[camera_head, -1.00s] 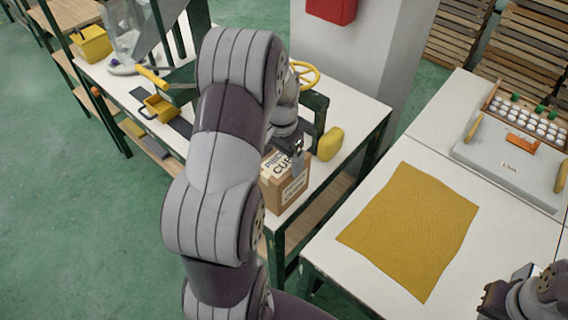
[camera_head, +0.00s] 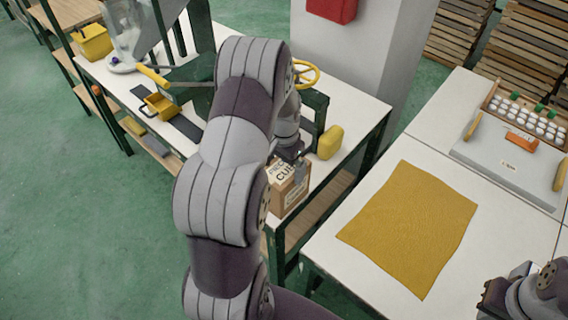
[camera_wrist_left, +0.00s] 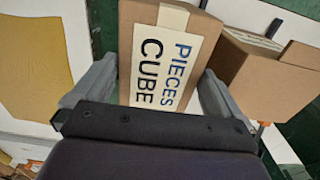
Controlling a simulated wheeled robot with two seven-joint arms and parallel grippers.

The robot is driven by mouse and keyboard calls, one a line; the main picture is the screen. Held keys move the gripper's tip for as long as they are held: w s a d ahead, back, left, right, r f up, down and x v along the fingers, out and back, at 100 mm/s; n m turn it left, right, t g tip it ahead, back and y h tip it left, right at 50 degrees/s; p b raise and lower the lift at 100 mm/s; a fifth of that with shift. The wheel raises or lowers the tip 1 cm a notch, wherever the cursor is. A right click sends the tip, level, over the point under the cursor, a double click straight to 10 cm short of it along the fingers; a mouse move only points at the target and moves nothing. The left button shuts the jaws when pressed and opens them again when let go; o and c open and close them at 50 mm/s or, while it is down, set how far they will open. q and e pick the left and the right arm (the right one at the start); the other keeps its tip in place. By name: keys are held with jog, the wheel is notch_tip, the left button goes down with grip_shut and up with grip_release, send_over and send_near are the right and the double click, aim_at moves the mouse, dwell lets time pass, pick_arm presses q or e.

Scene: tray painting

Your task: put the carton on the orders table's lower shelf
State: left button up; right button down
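A brown carton (camera_head: 290,198) with a "PIECES CUBE" label stands near the front edge of a white-topped, green-framed table (camera_head: 352,103). My left gripper (camera_head: 300,168) is right at the carton's top, partly hidden by my arm. In the left wrist view the carton (camera_wrist_left: 137,35) lies between the spread fingers, with narrow gaps beside it; firm contact does not show. A wooden lower shelf (camera_head: 322,212) shows under this table; no sign marks it as the orders table. My right gripper (camera_head: 492,300) is at the lower right, its fingers unclear.
A second brown box (camera_wrist_left: 262,85) stands close beside the carton in the left wrist view. A yellow block (camera_head: 330,142) and yellow handwheel (camera_head: 305,73) are nearby. A mustard cloth (camera_head: 410,225) lies on the right table. Green floor is open at left.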

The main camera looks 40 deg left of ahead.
pick_arm(q)
jog(key=shift+r, duration=0.1)
notch_tip(320, 180, up, 12)
jog(key=s+d+f, duration=0.1)
jog(key=s+d, duration=0.4)
jog(key=d, duration=0.3)
jog(key=s+d+f+t, duration=0.1)
jog(key=s+d, duration=0.5)
jog(key=d, duration=0.2)
jog(key=shift+s+d+f+n, duration=0.25)
jog(key=shift+s+f+n, duration=0.05)
jog(key=shift+n, duration=0.1)
jog(key=shift+s, duration=0.1)
